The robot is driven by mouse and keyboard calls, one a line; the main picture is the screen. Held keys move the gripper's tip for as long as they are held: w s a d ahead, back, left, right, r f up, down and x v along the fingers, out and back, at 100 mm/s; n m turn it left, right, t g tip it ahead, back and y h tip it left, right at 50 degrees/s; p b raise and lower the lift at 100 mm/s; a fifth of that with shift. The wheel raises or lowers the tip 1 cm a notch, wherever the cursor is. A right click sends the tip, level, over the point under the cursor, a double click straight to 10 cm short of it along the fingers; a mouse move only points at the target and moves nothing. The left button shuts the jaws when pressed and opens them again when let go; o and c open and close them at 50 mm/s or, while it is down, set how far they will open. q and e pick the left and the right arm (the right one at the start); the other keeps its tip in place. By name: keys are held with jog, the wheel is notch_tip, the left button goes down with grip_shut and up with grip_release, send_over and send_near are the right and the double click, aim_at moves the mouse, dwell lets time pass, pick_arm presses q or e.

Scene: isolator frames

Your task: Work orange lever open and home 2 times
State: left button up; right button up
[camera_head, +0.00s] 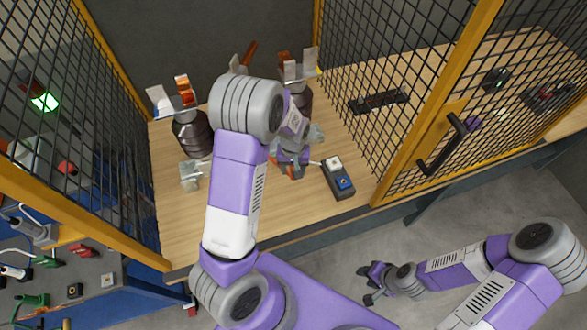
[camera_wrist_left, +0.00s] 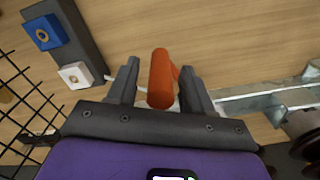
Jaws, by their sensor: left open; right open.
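An orange lever handle (camera_wrist_left: 160,80) stands between the two fingers of my left gripper (camera_wrist_left: 159,65) in the left wrist view. The fingers are open, one on each side, and I see no clear grip on it. A second orange-red piece shows just behind the handle. In the head view my left gripper (camera_head: 293,168) is low over the bench, left of the button box, partly behind my own arm. My right gripper (camera_head: 371,284) is open and empty, outside the bench in front.
The button box (camera_head: 338,180) has white and blue buttons. Isolator frames with dark ribbed posts (camera_head: 192,134), metal plates and orange parts stand on the wooden bench (camera_head: 180,215). An orange-brown bar (camera_head: 249,54) rises behind my arm. Yellow-framed mesh panels (camera_head: 395,70) close both sides.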

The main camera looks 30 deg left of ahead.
pick_arm(q)
jog(key=shift+f, duration=0.15)
grip_shut()
jog(key=shift+s, duration=0.1)
dwell(0.3)
